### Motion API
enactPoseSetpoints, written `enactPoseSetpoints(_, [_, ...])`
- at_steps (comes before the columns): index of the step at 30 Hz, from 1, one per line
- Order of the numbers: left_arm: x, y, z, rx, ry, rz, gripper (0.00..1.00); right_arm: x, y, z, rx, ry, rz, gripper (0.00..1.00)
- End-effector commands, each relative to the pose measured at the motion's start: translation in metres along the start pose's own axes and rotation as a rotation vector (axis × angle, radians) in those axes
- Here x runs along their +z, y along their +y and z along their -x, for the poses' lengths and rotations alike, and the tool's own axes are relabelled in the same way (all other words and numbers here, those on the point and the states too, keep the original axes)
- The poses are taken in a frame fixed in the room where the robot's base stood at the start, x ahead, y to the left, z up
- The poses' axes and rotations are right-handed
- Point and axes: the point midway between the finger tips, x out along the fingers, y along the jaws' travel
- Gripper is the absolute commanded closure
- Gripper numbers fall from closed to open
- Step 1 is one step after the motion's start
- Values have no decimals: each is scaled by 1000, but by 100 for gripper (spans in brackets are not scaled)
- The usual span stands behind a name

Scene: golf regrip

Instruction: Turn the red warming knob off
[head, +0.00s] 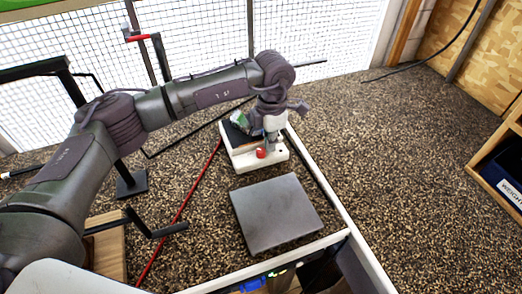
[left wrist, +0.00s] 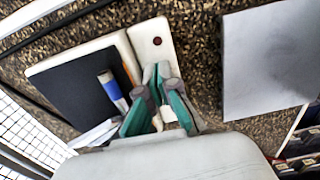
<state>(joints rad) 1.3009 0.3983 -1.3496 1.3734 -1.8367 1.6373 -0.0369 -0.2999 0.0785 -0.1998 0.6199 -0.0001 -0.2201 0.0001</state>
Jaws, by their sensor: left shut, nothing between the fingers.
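The red knob (head: 261,153) sits on the front strip of a white device (head: 241,163) in the head view. My left gripper (head: 271,139) points down just above and behind the knob; whether it touches is not clear. In the left wrist view, its green and grey fingers (left wrist: 160,78) are shut with nothing between them, over the device's white strip (left wrist: 146,30). The knob does not show there and seems hidden by the fingers. A small dark red dot (left wrist: 157,41) is visible on that strip. My right gripper is not in view.
A grey square plate (head: 276,214) lies in front of the device. The device bears a black pad (left wrist: 78,85) with a blue-and-white item (left wrist: 112,90) on it. A red shaft (head: 182,208) runs at the left. The speckled surface (head: 400,180) at right is clear.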

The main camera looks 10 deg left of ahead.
Motion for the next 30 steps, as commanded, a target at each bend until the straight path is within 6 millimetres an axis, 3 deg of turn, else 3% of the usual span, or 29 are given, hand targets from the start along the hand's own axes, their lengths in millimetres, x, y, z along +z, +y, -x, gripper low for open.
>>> enactPoseSetpoints(5, [3, 0, 6, 0, -3, -1, 100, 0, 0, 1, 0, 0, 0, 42])
enactPoseSetpoints(19, [3, 0, 59, 2, -6, -1, 100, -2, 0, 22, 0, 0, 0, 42])
enactPoseSetpoints(30, [3, 0, 61, 1, -6, -1, 100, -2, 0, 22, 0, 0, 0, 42])
